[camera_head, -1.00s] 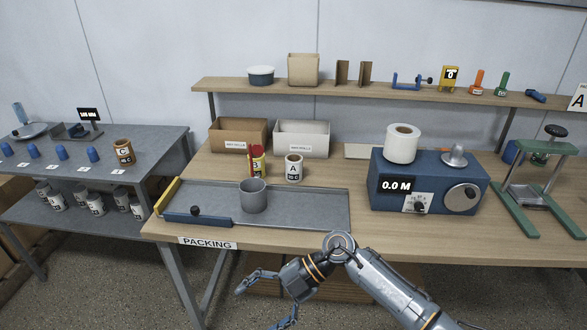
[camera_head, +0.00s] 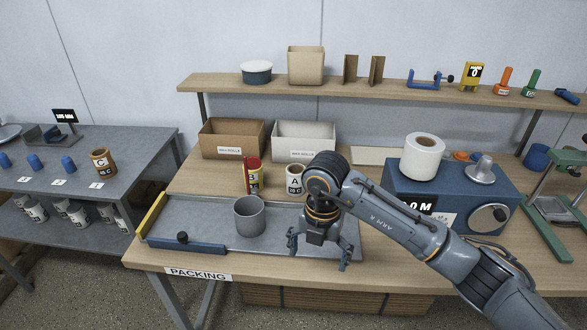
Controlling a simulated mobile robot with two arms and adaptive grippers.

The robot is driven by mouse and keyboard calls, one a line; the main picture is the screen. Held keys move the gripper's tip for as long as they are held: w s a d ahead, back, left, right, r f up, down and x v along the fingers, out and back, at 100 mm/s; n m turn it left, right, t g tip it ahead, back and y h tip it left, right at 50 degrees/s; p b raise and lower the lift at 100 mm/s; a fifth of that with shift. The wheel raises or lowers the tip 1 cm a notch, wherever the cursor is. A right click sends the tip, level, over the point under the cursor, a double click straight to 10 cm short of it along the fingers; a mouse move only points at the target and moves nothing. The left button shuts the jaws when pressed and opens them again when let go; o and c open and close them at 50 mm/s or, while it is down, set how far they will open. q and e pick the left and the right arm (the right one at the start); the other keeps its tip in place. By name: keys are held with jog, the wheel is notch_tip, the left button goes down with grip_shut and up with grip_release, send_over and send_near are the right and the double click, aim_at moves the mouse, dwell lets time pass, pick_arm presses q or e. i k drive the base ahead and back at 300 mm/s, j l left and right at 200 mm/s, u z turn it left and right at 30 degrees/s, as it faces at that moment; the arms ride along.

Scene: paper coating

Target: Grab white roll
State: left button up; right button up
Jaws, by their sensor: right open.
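The white roll (camera_head: 422,157) stands upright on top of the blue machine (camera_head: 395,178), at its left end. My right gripper (camera_head: 318,260) is open and empty, pointing down over the right part of the grey tray. It is well to the left of the white roll and lower in the picture. My right arm crosses in front of the blue machine and hides part of its front and display. My left gripper is not in view.
The grey tray (camera_head: 205,214) holds a grey cup (camera_head: 249,216). A red and yellow can (camera_head: 252,175) and a white jar marked A (camera_head: 295,180) stand behind it. Two open boxes (camera_head: 228,140) sit further back. A green press (camera_head: 560,190) stands at right.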

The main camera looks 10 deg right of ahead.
aim_at(294, 171)
jog(key=i, duration=1.35)
